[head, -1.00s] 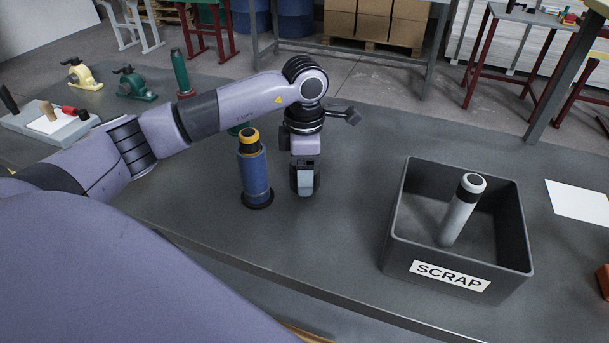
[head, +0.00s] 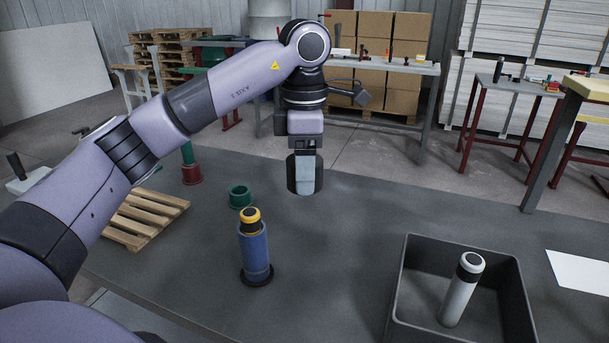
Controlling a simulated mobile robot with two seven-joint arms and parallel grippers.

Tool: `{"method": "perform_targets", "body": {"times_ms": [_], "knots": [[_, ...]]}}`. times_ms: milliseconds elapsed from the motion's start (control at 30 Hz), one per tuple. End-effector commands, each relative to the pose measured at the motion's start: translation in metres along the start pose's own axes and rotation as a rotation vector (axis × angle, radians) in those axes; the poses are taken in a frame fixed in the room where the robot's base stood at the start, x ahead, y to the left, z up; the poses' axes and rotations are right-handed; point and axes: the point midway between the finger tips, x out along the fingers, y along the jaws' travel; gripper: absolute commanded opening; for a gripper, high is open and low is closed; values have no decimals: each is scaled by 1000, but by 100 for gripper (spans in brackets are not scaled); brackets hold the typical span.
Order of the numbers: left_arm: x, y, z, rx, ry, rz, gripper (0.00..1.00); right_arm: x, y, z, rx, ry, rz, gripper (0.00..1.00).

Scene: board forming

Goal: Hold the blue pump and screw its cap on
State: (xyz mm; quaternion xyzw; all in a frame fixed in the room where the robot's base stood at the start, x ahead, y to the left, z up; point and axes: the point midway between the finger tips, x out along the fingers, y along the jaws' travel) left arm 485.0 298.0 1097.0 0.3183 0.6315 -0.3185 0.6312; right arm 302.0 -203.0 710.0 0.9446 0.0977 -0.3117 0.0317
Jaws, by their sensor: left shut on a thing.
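The blue pump (head: 254,249) stands upright on the grey table, with a yellow ring and dark top and a black round base. My left gripper (head: 306,190) points down, behind and to the right of the pump, apart from it and above the table. It is shut on a dark round piece (head: 291,175), which looks like the cap; the fingers hide part of it. My right gripper is not in view.
A dark grey scrap bin (head: 405,265) with a grey-white cylinder (head: 460,290) leaning in it stands at the right. A green ring (head: 240,196) lies behind the pump. A wooden pallet (head: 145,218) is at left, under my arm. The table's middle is clear.

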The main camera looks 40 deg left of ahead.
Motion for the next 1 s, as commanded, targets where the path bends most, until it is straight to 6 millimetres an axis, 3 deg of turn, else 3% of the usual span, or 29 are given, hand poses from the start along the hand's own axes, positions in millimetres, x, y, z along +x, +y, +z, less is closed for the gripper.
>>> {"method": "perform_targets", "body": {"times_ms": [333,433,567,767,1000], "knots": [[-1,0,0,-1,-1,1,35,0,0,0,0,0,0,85],[0,0,0,7,0,1,35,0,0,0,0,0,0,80],[7,-3,2,91,5,3,35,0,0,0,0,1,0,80],[35,-14,10,443,19,12,35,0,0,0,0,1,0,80],[75,-34,20,981,32,13,35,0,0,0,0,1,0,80]]}}
